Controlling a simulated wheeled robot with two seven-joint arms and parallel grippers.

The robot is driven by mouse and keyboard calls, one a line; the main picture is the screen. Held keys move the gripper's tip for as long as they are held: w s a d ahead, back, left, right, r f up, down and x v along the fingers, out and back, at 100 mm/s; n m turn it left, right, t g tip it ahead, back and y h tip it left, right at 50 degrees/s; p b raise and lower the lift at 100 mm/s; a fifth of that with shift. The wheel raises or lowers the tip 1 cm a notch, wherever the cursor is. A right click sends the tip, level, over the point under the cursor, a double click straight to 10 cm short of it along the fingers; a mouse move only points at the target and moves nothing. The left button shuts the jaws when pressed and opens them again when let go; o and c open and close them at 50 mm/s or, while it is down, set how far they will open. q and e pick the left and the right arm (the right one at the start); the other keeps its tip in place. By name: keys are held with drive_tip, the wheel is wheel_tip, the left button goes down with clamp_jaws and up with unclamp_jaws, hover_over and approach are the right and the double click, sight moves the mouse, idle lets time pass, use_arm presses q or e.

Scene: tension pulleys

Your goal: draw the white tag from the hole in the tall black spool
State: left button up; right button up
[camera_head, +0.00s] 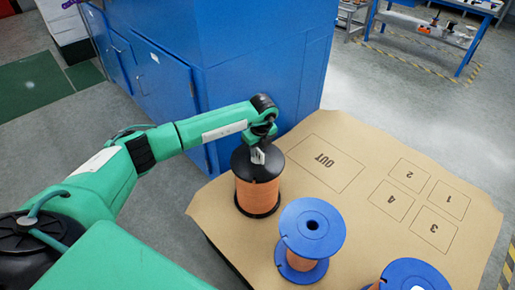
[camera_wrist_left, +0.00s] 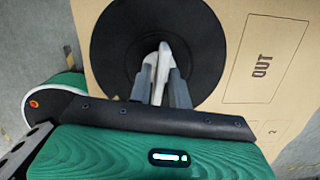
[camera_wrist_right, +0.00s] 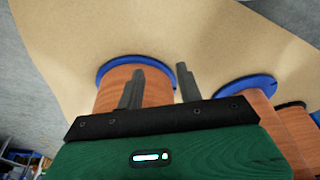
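The tall black spool (camera_head: 258,190), with black ends and copper-orange winding, stands upright at the left of the table. My left gripper (camera_head: 258,155) is right above its top, pointing down. In the left wrist view, the white tag (camera_wrist_left: 160,68) lies between the fingers of the left gripper (camera_wrist_left: 162,85), which are closed in on both sides of it, over the middle of the black top (camera_wrist_left: 112,50). The hole is hidden behind the tag and fingers. My right gripper (camera_wrist_right: 158,85) is open and empty in the right wrist view; it is out of the head view.
Two blue-ended spools stand nearby, one at the middle (camera_head: 312,226) and one at the lower edge (camera_head: 412,275). The brown table top (camera_head: 350,215) has a free OUT outline (camera_head: 325,163) and several empty numbered squares. A blue cabinet (camera_head: 255,80) stands close behind the black spool.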

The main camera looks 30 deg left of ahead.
use_arm(q)
clamp_jaws()
drive_tip(key=shift+r, duration=0.1)
drive_tip(key=shift+r+p, duration=0.45)
drive_tip(key=shift+r, duration=0.05)
drive_tip(key=shift+r+p, duration=0.75)
drive_tip(key=shift+r, duration=0.25)
drive_tip(key=shift+r+p, duration=1.35)
drive_tip(key=shift+r, duration=0.65)
drive_tip(key=shift+f, duration=0.1)
